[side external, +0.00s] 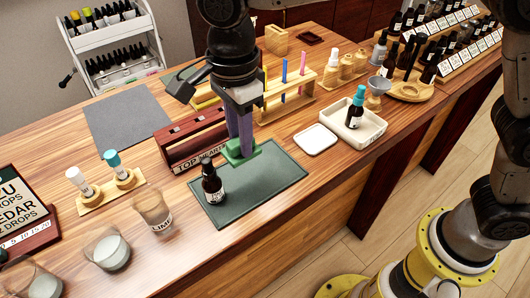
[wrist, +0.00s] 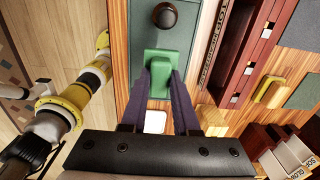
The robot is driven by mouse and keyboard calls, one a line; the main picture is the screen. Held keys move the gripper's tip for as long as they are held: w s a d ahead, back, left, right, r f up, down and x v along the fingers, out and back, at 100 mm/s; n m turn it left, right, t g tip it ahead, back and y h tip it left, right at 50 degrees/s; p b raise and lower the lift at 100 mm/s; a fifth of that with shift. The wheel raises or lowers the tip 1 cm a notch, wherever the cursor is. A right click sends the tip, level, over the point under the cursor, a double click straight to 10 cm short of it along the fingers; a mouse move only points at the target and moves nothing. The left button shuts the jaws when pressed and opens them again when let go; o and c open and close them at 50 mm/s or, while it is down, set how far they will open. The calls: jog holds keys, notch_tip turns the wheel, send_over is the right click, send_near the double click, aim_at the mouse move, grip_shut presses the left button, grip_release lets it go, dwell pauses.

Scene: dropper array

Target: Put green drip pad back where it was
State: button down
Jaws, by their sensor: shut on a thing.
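The green drip pad (side external: 241,152) is between the purple fingers of my gripper (side external: 239,143). In the wrist view the pad (wrist: 158,62) sits at the fingertips of my gripper (wrist: 160,78), which is shut on it.
A white square dish (side external: 315,139) and a cream tray (side external: 372,130) holding a teal-capped bottle (side external: 356,107) are to the right. A wooden tube rack (side external: 290,98) stands behind. Glass cups (side external: 153,210) are at the front left. The mat's right part is clear.

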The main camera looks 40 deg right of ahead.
jog(key=shift+s+d+f, duration=0.2)
jog(key=shift+s, duration=0.05)
jog(key=s+d+r, duration=0.3)
jog(key=s+d, duration=0.3)
jog(key=d, duration=0.5)
jog(key=s+d+r, duration=0.3)
jog(key=s+d, duration=0.4)
jog(key=d, duration=0.5)
jog(key=w+a+f, duration=0.1)
jog(key=w+f, duration=0.2)
jog(key=w, duration=0.1)
jog(key=w+a+f, duration=0.1)
jog(key=w+f, duration=0.2)
jog(key=w, duration=0.1)
jog(key=w+a+f, duration=0.2)
jog(key=w+f, duration=0.1)
jog(key=w, duration=0.1)
jog(key=shift+w+a+f, duration=0.1)
jog(key=shift+w+f, duration=0.1)
jog(key=shift+w, duration=0.2)
jog(key=shift+w+a+f, duration=0.1)
jog(key=shift+w+f, duration=0.1)
jog(key=shift+f, duration=0.8)
jog(key=shift+w+f, duration=0.15)
jog(key=shift+f, duration=0.8)
jog(key=shift+f, duration=0.15)
jog(key=c, duration=0.7)
grip_release()
jog(key=shift+o, duration=0.2)
